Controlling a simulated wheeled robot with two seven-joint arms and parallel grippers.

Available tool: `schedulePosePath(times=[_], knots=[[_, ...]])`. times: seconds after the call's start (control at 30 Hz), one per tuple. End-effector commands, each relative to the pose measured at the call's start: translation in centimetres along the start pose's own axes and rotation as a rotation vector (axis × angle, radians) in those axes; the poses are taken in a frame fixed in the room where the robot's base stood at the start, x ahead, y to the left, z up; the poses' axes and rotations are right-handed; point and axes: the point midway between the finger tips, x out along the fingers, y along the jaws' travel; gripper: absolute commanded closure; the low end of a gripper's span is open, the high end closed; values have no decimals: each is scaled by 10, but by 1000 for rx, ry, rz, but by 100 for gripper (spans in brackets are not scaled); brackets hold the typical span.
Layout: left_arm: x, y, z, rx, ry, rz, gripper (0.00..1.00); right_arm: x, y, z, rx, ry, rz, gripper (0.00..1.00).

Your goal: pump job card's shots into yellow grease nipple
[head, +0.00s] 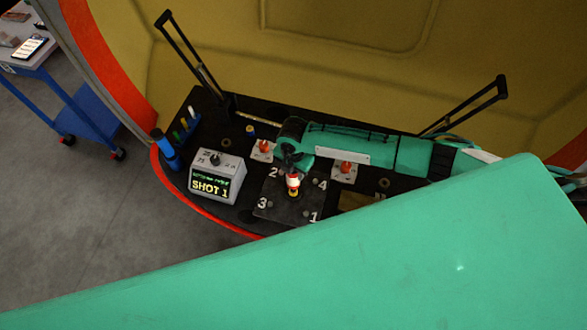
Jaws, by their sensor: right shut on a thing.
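My right gripper (291,165) reaches in from the right over a dark plate (272,208) marked 1 to 4. It is shut on a small red-and-white fitting (293,181), which stands roughly upright. A yellow nipple (293,193) shows just below the fitting, near the plate's middle; I cannot tell whether they touch. A grey counter box (216,178) left of the plate reads "SHOT 1". I cannot make out a job card for certain. My left gripper is not in view.
Two red-topped fittings on pale plates (262,149) (346,168) stand behind the numbered plate. A blue cylinder (166,151) and coloured sticks (184,128) are at left. Black struts (187,52) (465,107) rise behind. A blue cart (85,105) stands at far left.

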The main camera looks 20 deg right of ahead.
Motion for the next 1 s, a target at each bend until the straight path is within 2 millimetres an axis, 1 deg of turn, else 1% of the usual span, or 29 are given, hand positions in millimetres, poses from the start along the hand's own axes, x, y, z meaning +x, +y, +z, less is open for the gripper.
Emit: schedulePosePath(times=[0.13, 0.27, 0.9, 1.0], knots=[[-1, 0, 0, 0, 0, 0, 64, -1, 0, 0, 0, 0, 1, 86], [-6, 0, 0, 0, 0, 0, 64, -6, 0, 0, 0, 0, 1, 86], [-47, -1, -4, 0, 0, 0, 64, -52, 0, 1, 0, -1, 1, 86], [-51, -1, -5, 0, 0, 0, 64, -56, 0, 1, 0, -1, 1, 86]])
